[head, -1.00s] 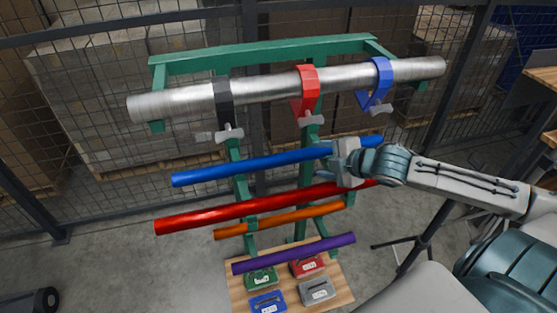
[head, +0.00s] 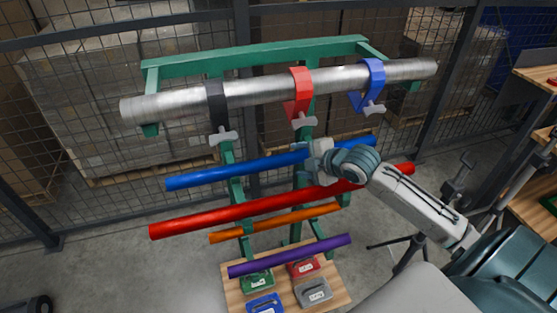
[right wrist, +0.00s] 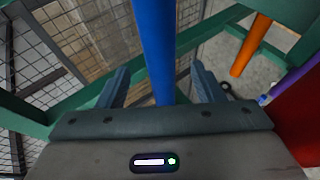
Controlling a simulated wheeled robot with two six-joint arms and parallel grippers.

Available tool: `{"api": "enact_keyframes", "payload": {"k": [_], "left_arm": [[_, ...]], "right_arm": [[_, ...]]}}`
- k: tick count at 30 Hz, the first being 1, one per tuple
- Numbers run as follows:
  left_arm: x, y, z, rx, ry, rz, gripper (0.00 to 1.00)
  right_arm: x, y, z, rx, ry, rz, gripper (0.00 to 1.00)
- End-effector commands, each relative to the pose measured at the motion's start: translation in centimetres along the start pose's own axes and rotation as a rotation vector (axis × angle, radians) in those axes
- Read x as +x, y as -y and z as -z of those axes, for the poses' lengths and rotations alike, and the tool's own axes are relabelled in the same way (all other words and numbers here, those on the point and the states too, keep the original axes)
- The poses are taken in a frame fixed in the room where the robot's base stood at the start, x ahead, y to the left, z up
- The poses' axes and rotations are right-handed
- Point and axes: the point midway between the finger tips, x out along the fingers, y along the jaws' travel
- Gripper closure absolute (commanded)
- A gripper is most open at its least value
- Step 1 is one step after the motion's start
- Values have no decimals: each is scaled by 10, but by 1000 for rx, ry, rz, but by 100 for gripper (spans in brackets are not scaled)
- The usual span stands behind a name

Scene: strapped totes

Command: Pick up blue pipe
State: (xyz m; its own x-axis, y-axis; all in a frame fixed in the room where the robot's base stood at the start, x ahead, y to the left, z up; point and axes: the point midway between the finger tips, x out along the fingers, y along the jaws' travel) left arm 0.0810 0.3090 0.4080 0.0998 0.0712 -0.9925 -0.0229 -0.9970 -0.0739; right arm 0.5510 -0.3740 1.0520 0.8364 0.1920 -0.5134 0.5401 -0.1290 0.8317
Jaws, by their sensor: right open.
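The blue pipe (head: 240,171) lies across the green rack, below the large silver pipe and above the red pipe. My right gripper (head: 312,160) is at the right part of the blue pipe. In the right wrist view the blue pipe (right wrist: 155,45) runs between the two open fingers of my right gripper (right wrist: 160,85), with a gap to each finger. My gripper hides a short stretch of the pipe in the head view. My left gripper is not in view.
The silver pipe (head: 258,91) is held by black, red and blue clamps above. The red pipe (head: 245,210), orange pipe (head: 265,224) and purple pipe (head: 290,256) lie below on the green rack (head: 245,57). Several small cases stand on a wooden board (head: 236,300).

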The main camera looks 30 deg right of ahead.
Motion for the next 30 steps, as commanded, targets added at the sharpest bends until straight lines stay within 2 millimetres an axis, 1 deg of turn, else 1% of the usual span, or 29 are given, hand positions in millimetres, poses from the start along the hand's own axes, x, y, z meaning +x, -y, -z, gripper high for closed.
{"api": "enact_keyframes", "payload": {"k": [1, 6, 12, 16, 22, 23, 24, 26, 30], "left_arm": [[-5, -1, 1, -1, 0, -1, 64], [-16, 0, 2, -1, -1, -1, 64], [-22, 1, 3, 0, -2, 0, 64], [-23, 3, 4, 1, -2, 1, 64], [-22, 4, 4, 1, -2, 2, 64], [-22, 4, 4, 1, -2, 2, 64], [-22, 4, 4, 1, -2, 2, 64], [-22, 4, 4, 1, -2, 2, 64], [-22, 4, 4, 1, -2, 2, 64]], "right_arm": [[3, -2, 1, 7, -2, -1, 39], [20, -2, 2, 7, -2, -1, 39], [39, -1, 1, 4, 0, -1, 39], [44, 0, 1, 1, 0, 0, 39], [44, 1, 1, 0, 0, 0, 39], [44, 1, 1, 0, 0, 0, 41], [44, 1, 1, 0, 0, 0, 49], [44, 1, 1, 0, 0, 0, 60], [44, 1, 1, 1, 0, 0, 88]]}}
